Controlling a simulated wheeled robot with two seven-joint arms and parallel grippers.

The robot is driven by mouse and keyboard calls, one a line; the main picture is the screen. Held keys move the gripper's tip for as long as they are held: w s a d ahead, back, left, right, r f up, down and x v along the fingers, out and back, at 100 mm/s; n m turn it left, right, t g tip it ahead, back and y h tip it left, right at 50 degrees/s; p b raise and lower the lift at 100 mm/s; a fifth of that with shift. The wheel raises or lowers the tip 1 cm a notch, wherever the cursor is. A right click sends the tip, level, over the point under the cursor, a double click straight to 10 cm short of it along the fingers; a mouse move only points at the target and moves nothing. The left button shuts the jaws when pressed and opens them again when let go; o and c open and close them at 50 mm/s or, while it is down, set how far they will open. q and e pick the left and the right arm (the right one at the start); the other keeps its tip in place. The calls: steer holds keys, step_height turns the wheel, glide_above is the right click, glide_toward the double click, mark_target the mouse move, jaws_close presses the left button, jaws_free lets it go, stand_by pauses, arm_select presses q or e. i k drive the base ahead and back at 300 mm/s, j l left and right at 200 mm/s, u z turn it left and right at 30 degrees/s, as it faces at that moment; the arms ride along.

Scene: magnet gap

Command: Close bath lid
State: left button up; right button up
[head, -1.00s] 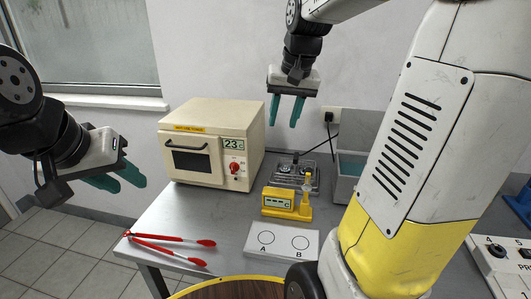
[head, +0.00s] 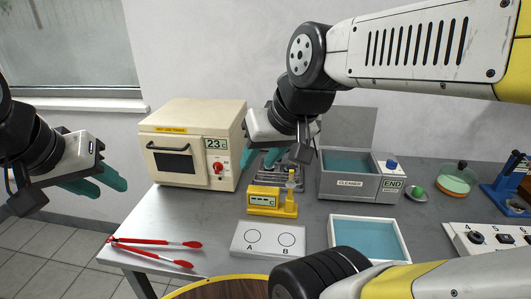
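The bath is a grey box marked CLEANER (head: 348,187) with bluish liquid inside, right of centre in the head view. Its grey lid (head: 350,125) stands up open behind it, partly hidden by my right arm. My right gripper (head: 275,158) is left of the bath, in front of the wall and above the small metal rack. Its fingers are largely hidden by the hand and wrist, so their gap does not show. It is not touching the lid. My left gripper (head: 96,184) is open and empty at the far left, away from the bath.
A cream oven (head: 165,145) stands left. A yellow meter (head: 266,199), an A/B plate (head: 268,240), red tongs (head: 155,242) and a white tray with blue inside (head: 405,245) lie in front. A green ball (head: 417,189) sits right of the bath.

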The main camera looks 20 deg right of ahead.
mark_target(343, 125)
steer(key=z, duration=1.55)
